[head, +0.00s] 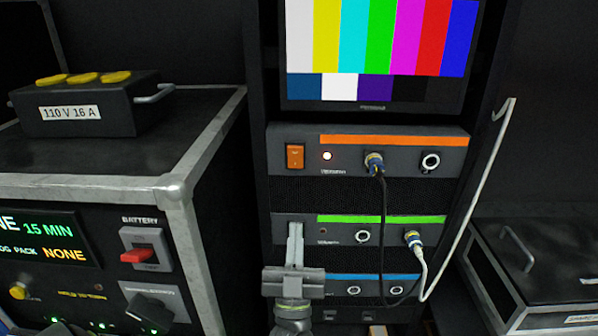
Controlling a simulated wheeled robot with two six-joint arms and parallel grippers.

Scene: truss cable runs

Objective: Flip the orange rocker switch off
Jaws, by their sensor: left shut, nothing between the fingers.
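The orange rocker switch (295,156) sits at the left end of the top rack unit (400,160), the one with the orange stripe. A small lamp (327,156) to its right glows. Which side of the rocker is pressed in is too small to tell. My left gripper (295,226) is shut and empty, its fingers pointing up. In the picture its fingertips are below the orange switch, apart from it, in front of the left end of the green-striped unit (385,232). The gripper hides that part of the green-striped unit. My right gripper is not in view.
A dark cable (384,215) hangs from the top unit, and a white cable (487,160) loops on the right. A screen (375,50) with colour bars is above. A battery case (100,190) stands left, another case (540,260) right.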

